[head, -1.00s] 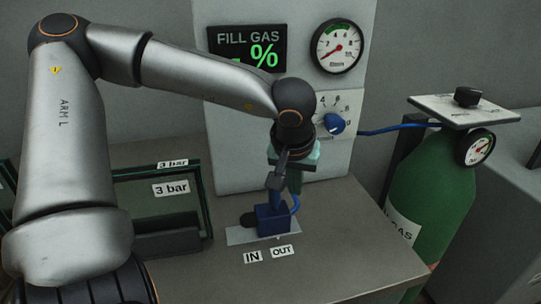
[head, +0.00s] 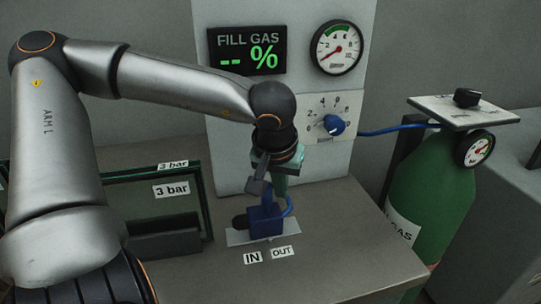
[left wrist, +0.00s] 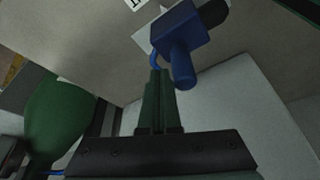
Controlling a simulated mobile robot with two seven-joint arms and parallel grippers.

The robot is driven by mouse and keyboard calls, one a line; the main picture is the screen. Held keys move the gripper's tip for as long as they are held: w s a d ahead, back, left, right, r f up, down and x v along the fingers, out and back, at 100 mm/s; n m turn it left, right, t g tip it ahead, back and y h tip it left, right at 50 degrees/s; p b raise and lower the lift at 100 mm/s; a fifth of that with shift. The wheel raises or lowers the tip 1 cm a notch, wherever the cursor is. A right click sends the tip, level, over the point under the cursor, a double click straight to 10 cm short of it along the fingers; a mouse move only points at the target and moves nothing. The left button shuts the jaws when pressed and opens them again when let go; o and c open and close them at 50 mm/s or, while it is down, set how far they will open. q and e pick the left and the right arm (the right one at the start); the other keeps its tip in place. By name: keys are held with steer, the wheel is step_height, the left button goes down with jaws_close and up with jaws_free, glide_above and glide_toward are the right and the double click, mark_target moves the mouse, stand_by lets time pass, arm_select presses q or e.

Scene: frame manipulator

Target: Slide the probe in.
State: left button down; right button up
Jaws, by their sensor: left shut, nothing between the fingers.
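The blue probe block (head: 266,223) sits on a pale plate (head: 238,238) on the bench, behind the IN label (head: 253,257) and OUT label (head: 283,251). It has a blue upright post and a black end (head: 240,221) on its left. In the left wrist view the block (left wrist: 180,36) is at the top, with its post (left wrist: 183,70) pointing toward the camera. My left gripper (head: 279,190) is shut and empty, pointing down just behind and right of the block. Its fingertips (left wrist: 158,74) are right beside the post; I cannot tell whether they touch. My right gripper is out of view.
A white panel behind carries the FILL GAS display (head: 247,50) reading "-- %", a gauge (head: 335,47) and a blue knob (head: 334,125). A glass frame (head: 160,200) stands left, a green cylinder (head: 440,190) right. The bench's front right is clear.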

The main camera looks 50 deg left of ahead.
mark_target(264, 212)
arm_select(q)
steer(key=shift+s+a, duration=0.3)
steer(key=shift+s, duration=0.3)
steer(key=shift+s+a, duration=0.3)
steer(key=shift+s, duration=0.3)
steer(key=shift+s+a, duration=0.25)
steer(key=shift+w+d, duration=0.25)
steer(key=shift+w, duration=0.35)
steer(key=shift+w+d, duration=0.35)
steer(key=shift+w, duration=0.15)
steer(key=p+v, duration=0.3)
steer(key=v, duration=0.1)
steer(key=shift+s, duration=0.1)
steer(key=shift+s+d+p+v, duration=0.1)
steer(key=shift+s+p+v, duration=0.05)
steer(key=shift+p+v, duration=0.9)
steer(key=shift+s+d+p+v, duration=0.15)
steer(key=shift+p+v, duration=0.45)
steer(key=shift+v, duration=0.85)
steer(key=shift+f, duration=0.15)
